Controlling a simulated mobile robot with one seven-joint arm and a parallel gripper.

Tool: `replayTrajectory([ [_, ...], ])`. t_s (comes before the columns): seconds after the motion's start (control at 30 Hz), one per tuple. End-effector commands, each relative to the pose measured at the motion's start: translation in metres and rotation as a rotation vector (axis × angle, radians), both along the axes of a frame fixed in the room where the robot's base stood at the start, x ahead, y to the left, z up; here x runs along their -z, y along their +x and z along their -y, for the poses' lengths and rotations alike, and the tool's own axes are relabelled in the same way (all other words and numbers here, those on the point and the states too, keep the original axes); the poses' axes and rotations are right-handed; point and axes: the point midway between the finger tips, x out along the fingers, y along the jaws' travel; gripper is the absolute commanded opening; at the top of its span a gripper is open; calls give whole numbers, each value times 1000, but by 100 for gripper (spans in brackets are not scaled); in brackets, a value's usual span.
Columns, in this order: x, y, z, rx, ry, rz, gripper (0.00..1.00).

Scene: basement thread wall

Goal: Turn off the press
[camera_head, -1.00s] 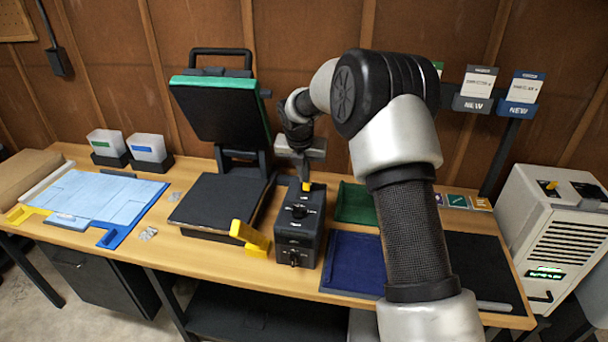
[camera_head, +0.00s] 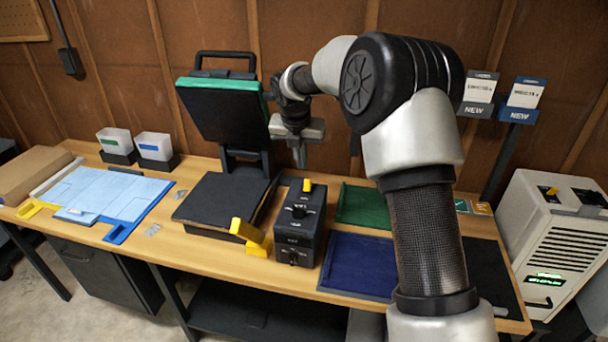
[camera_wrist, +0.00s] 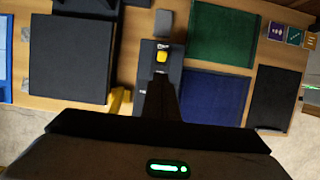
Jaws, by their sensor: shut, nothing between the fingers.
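The heat press stands open on the table, its black, green-edged upper plate (camera_head: 222,108) tilted up above the flat lower platen (camera_head: 222,200). To its right is a black control box (camera_head: 299,225) with a yellow switch (camera_head: 307,185) on top and a knob and labels on its sloped face. The box also shows in the wrist view, with the yellow switch (camera_wrist: 162,57) in front of my fingers. My gripper (camera_head: 300,160) is shut and empty, above and behind the box, apart from the switch. The switch's on or off position cannot be told.
A yellow handle (camera_head: 250,237) juts out between press and box. Green (camera_head: 362,206) and blue (camera_head: 356,264) mats lie to the right. A blue shirt-like sheet (camera_head: 105,195) lies left. A white machine (camera_head: 556,235) stands at the far right.

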Motion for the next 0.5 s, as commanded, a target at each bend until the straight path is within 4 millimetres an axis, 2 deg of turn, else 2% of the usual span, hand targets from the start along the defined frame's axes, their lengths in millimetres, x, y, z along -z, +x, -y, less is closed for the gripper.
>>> replayTrajectory([
  [0.03, -11, 2, 1, 2, 1, 3, 0],
  [0.1, -22, 3, 2, 3, 1, 4, 0],
  [0.2, -31, 3, 2, 3, 1, 1, 0],
  [0.5, -37, 4, 2, 2, 1, 0, 0],
])
